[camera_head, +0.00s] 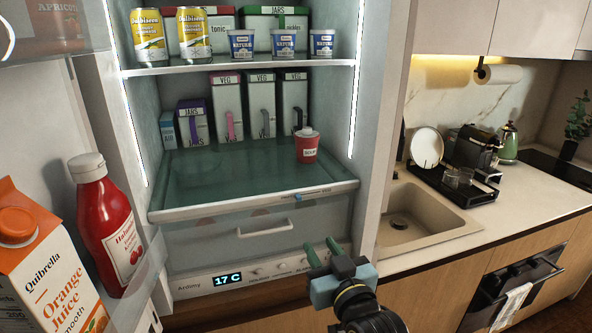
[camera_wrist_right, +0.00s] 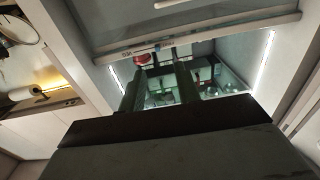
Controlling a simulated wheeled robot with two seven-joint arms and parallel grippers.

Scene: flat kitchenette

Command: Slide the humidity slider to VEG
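The humidity slider (camera_head: 298,197) is a small blue tab on the pale front rail (camera_head: 240,204) of the glass shelf above the crisper drawer. My left gripper is not in view.
The crisper drawer (camera_head: 270,240) is shut, above a panel reading 17 C (camera_head: 228,279). A red cup (camera_head: 307,148) stands on the glass shelf. The open door at left holds a ketchup bottle (camera_head: 105,225) and juice carton (camera_head: 45,265). A sink (camera_head: 410,220) lies to the right.

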